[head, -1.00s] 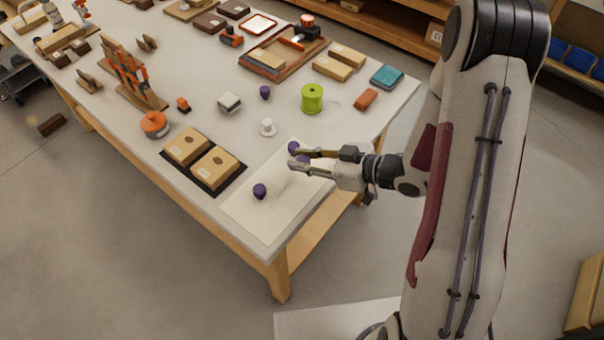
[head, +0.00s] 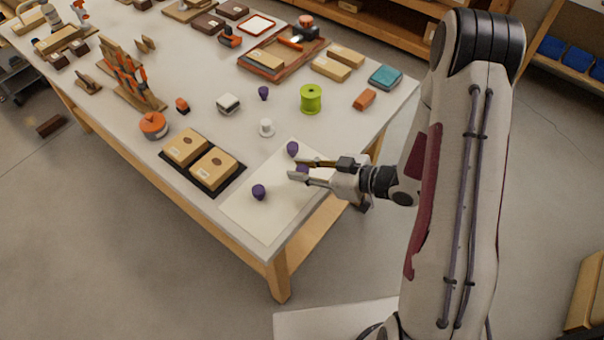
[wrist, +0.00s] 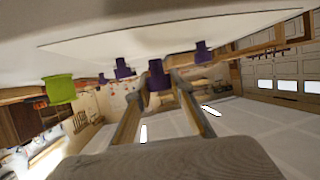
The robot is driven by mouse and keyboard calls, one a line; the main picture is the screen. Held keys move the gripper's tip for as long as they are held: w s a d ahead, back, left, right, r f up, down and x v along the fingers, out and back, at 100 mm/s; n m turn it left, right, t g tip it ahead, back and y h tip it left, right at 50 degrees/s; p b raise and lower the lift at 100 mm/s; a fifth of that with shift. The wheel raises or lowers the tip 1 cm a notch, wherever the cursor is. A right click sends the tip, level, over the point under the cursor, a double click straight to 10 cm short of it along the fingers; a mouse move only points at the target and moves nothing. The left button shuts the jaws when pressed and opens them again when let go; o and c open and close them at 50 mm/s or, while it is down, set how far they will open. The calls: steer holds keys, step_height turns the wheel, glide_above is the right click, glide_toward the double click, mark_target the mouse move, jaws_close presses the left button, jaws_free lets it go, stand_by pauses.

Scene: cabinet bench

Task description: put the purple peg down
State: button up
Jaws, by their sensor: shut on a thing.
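My gripper (head: 297,168) is over the pale sheet (head: 248,218) at the near end of the bench. It is shut on a purple peg (head: 303,169), mostly hidden by the fingers in the head view. In the wrist view the held peg (wrist: 156,76) shows between the fingertips. I cannot tell whether it touches the sheet. Another purple peg (head: 292,149) stands just beyond the fingers, and one more (head: 259,192) stands to the left on the sheet. A further purple peg (head: 263,93) stands farther back, off the sheet.
A white peg-like piece (head: 266,128) stands beyond the sheet. A lime green spool (head: 311,98) is behind it, with an orange block (head: 364,99) to the right. A black tray (head: 229,183) with two tan boxes lies left of the sheet. The sheet's near part is clear.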

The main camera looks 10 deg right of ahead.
steer(key=shift+f, duration=1.25)
steer(key=shift+f, duration=0.15)
steer(key=o, duration=0.9)
steer(key=shift+c, duration=0.2)
steer(key=shift+s+d+r, duration=0.1)
steer(key=shift+d+r, duration=0.05)
steer(key=shift+r, duration=0.1)
steer(key=v, duration=1.1)
steer(key=shift+d, duration=0.3)
steer(key=shift+s+r, duration=0.1)
steer(key=shift+s, duration=0.05)
